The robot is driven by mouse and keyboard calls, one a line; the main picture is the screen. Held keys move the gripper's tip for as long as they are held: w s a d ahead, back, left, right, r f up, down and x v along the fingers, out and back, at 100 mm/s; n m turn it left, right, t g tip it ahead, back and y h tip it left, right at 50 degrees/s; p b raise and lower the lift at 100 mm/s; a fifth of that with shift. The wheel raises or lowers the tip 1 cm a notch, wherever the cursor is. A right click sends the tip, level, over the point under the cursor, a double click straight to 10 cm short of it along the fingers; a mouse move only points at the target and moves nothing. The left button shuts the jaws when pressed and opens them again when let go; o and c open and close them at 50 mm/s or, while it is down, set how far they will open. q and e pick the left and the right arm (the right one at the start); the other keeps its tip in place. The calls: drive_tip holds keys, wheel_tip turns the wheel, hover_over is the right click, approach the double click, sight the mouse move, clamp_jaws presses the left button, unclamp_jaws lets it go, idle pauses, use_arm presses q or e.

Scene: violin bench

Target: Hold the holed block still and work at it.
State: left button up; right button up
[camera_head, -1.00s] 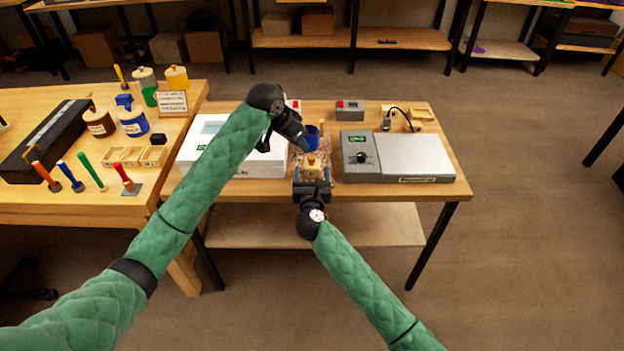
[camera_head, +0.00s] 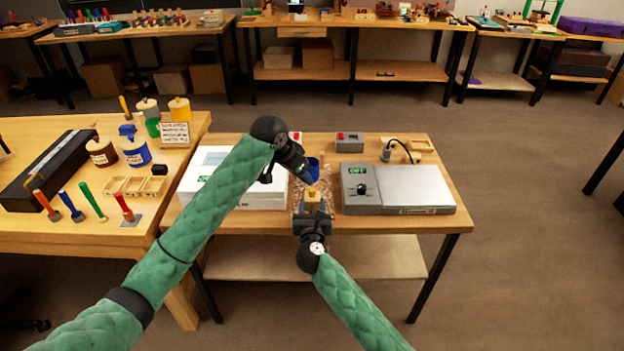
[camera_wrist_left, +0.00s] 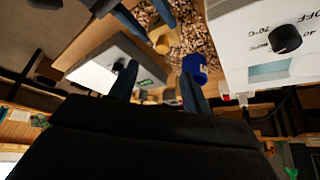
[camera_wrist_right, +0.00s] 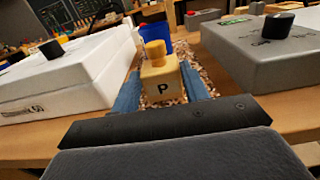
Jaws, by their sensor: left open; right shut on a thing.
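A pale wooden block (camera_wrist_right: 162,88) marked "P" stands between the fingers of my right gripper (camera_wrist_right: 165,92), which is shut on it. A rounded yellow-wood piece (camera_wrist_right: 155,50) stands up from its top; whether it sits in a hole I cannot tell. In the head view the block (camera_head: 312,196) is at the table's front middle, with my right gripper (camera_head: 312,208) at it. My left gripper (camera_head: 306,176) is open and empty, tilted down above and behind the block. Its fingers (camera_wrist_left: 158,84) show apart in the left wrist view, close to a blue cup (camera_wrist_left: 195,68).
Wood shavings (camera_wrist_right: 190,72) lie around the block. A white box with a dial (camera_wrist_right: 70,70) and a grey unit reading "OFF" (camera_head: 357,184) flank it, leaving a narrow gap. The blue cup (camera_head: 314,165) stands behind. Another bench (camera_head: 80,235) holds tools and pots at left.

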sight(311, 189)
use_arm(q)
drive_tip(key=shift+w+d+r+m+g+y, duration=1.75)
drive_tip(key=shift+w+m+g+y, duration=0.2)
drive_tip(key=shift+m, duration=0.95)
drive_tip(key=shift+f, duration=5.95)
drive_tip(key=shift+a, duration=0.1)
clamp_jaws()
